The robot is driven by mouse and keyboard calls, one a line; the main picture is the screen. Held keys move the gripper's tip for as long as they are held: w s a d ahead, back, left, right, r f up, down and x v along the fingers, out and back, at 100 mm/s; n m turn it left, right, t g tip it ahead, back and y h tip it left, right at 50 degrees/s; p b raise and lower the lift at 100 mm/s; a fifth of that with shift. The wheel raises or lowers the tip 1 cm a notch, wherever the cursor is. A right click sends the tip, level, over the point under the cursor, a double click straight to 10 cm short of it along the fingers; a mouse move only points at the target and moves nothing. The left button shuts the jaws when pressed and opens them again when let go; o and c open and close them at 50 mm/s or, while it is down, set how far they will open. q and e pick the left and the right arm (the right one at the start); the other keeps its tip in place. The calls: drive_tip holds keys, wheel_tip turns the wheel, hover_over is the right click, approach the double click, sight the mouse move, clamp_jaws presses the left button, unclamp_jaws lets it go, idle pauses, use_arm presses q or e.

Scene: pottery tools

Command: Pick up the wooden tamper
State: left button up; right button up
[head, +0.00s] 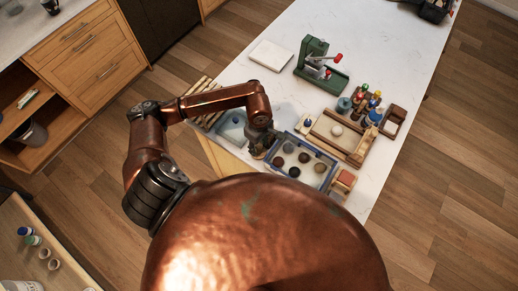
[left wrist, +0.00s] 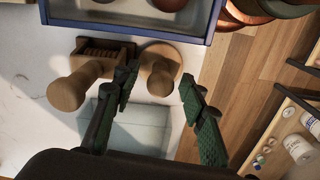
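The wooden tamper (left wrist: 158,72), with a round flat base and a knob handle, stands on the white table in the left wrist view. My left gripper (left wrist: 159,80) is open, with one dark green finger on each side of the tamper's handle. I cannot tell whether either finger touches it. Left of it stands another wooden tool (left wrist: 76,88) with a ridged block and a rounded handle. In the head view my left gripper (head: 262,143) is over the near table edge, and my arm partly hides the tools there. My right gripper is not in view.
A blue-rimmed tray (head: 296,139) with several round pieces lies right beside the tools. A pale glass-like tray (head: 232,124) is to the left. A wooden box (head: 355,158), several bottles (head: 366,100) and a green press (head: 316,68) stand farther off. The table edge is close.

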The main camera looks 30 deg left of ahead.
use_arm(q)
drive_tip(key=shift+f, duration=0.85)
drive_tip(key=shift+c, duration=0.2)
clamp_jaws()
